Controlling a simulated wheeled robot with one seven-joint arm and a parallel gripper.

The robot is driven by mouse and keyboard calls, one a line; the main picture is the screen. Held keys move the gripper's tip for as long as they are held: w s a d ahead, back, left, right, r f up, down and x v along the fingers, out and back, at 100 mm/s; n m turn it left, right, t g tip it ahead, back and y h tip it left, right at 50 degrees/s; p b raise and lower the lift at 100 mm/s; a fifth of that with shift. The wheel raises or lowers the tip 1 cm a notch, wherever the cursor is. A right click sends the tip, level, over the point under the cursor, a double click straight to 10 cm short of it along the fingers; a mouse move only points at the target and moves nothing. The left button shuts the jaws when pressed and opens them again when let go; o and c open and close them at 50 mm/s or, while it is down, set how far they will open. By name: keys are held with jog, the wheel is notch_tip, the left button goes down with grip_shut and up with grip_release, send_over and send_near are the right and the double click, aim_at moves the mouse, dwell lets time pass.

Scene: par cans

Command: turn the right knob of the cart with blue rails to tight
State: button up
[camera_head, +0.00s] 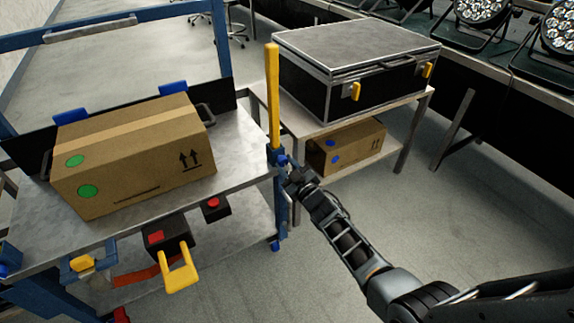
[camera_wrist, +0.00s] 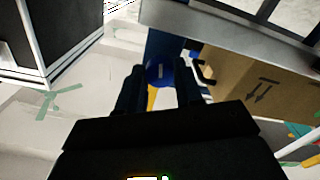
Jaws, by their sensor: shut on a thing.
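The cart with blue rails (camera_head: 222,140) stands at the left with a metal top. Its right knob is a blue round knob (camera_wrist: 158,73) on the blue corner post, with a pale line on its face. In the head view the knob (camera_head: 283,159) is small and partly hidden by my gripper (camera_head: 292,176). In the wrist view my gripper (camera_wrist: 160,92) has one dark finger on each side of the knob and is shut on it. A yellow upright lever (camera_head: 272,95) rises above the same post. I cannot tell how tight the knob is.
A cardboard box (camera_head: 130,165) sits on the cart. A yellow handle (camera_head: 181,273) and red-buttoned boxes are at its front edge. A black case (camera_head: 345,70) stands on a side table behind, with another box (camera_head: 350,145) below. Floor at the right is clear.

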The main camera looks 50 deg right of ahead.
jog(key=shift+f, duration=0.1)
dwell(0.3)
jog(key=o, duration=1)
jog(key=shift+o, duration=0.2)
jog(key=p+v, duration=0.1)
jog(key=v, duration=0.6)
jog(key=shift+s+p, duration=0.3)
jog(key=shift+s, duration=0.1)
jog(key=shift+a, duration=0.15)
